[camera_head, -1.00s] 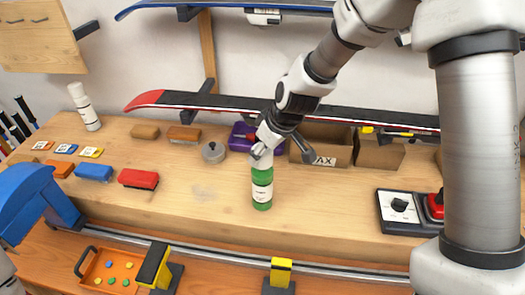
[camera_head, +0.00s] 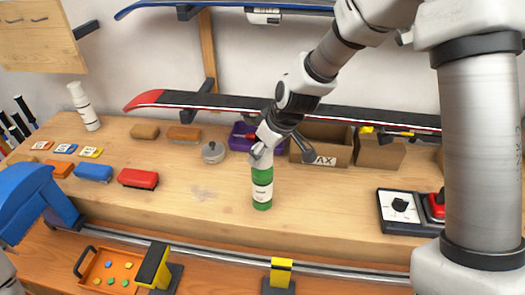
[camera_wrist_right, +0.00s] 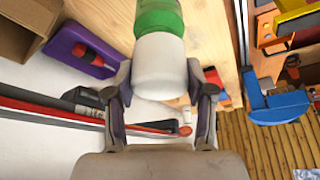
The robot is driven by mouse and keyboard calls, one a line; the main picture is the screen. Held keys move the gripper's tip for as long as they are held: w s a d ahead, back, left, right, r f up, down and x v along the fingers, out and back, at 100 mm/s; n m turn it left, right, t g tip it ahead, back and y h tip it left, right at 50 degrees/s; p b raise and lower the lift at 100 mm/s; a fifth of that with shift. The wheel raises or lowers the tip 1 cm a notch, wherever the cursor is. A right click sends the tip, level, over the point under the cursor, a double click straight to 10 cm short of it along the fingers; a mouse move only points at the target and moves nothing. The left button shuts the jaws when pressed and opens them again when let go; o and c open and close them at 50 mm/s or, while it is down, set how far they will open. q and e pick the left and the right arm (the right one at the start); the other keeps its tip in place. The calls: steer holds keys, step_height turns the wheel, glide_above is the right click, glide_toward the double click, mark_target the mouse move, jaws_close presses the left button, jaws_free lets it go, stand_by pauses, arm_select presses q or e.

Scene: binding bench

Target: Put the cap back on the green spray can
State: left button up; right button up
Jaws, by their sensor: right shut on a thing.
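The green spray can (camera_head: 262,190) stands upright on the wooden bench, with a white label band around it. It also shows at the top of the right wrist view (camera_wrist_right: 158,17). A white cap (camera_wrist_right: 160,66) sits at the can's top end, in line with it and with no clear gap. My right gripper (camera_head: 267,151) is at the top of the can, its two fingers on either side of the cap. It is shut on the cap. In the head view the gripper mostly hides the cap. My left gripper is not in view.
A purple tray (camera_head: 240,137), a grey round tin (camera_head: 213,153) and cardboard boxes (camera_head: 322,146) stand behind the can. A red-edged ski (camera_head: 200,100) runs behind them. A red brush block (camera_head: 138,179) lies left; a control box (camera_head: 398,207) is right. Bench around the can is clear.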

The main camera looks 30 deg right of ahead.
steer(key=shift+f+b, duration=0.5)
steer(key=shift+b, duration=0.05)
stand_by(0.9)
steer(key=o, duration=0.8)
steer(key=o, duration=0.3)
steer(key=shift+r, duration=0.1)
steer(key=shift+r+p, duration=2.6)
steer(key=shift+r, duration=0.4)
